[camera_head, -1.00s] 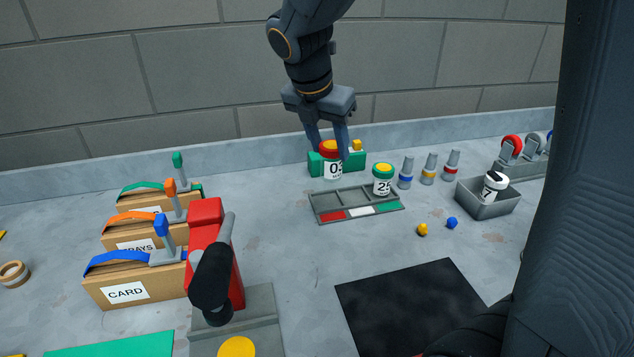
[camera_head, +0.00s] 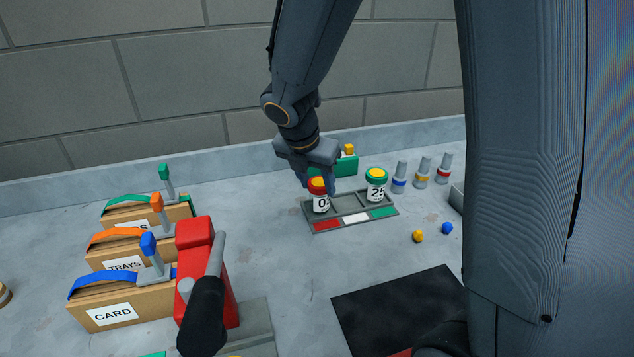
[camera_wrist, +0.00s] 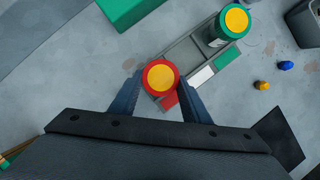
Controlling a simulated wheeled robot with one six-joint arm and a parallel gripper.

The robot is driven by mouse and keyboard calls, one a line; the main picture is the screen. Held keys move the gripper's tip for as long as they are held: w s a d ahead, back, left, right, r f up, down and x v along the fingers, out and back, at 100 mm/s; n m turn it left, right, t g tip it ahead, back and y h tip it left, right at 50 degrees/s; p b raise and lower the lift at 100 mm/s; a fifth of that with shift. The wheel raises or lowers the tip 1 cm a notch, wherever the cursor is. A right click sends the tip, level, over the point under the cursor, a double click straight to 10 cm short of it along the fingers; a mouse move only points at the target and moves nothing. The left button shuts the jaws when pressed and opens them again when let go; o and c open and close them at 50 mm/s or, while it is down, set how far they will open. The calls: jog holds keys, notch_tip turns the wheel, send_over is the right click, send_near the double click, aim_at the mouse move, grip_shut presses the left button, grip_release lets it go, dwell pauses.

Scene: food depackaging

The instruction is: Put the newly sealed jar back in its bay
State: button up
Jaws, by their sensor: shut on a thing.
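The jar with a red lid and yellow top (camera_head: 320,197) carries a white label with a 0 visible. It is upright at the left, red-marked bay of the grey tray (camera_head: 354,221). My gripper (camera_head: 318,188) is shut on this jar from behind. In the wrist view the fingers (camera_wrist: 160,95) flank its red lid (camera_wrist: 161,75). I cannot tell whether the jar's base touches the bay floor. A second jar with a green lid (camera_head: 376,184), labelled with a 2, stands in the green-marked bay at the right. The middle, white-marked bay is empty.
A green block (camera_head: 346,167) stands behind the tray. Several capped grey bottles (camera_head: 422,172) stand to its right. Small yellow (camera_head: 418,236) and blue (camera_head: 447,228) pieces lie to the right. A black mat (camera_head: 395,305) and red press (camera_head: 205,275) are nearer. Cardboard boxes (camera_head: 125,307) stand left.

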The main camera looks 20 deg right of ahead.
jog(key=shift+f, duration=0.15)
jog(key=o, duration=1.5)
jog(key=shift+c, duration=0.2)
jog(key=shift+r, duration=0.25)
jog(key=v, duration=1.1)
jog(key=s+d+f+m+y, duration=0.1)
jog(key=s+f+m, duration=0.2)
jog(key=m, duration=0.5)
jog(key=s+d+f+m+g+y, duration=0.1)
jog(key=s+f+m, duration=0.3)
jog(key=m, duration=0.4)
jog(key=s+d+f+m+y, duration=0.1)
jog(key=s+f+m, duration=0.2)
jog(key=m, duration=0.6)
jog(key=shift+s+d+f+b, duration=0.15)
jog(key=shift+f+b, duration=0.05)
jog(key=shift+f, duration=0.3)
jog(key=shift+s+d+f+b, duration=0.1)
jog(key=shift+d+f+b, duration=0.1)
jog(key=shift+f, duration=0.3)
jog(key=shift+s+d+f+m, duration=0.1)
jog(key=shift+s+f+m, duration=0.05)
jog(key=shift+m, duration=0.4)
jog(key=shift+s+f+m, duration=0.15)
jog(key=shift+m, duration=0.4)
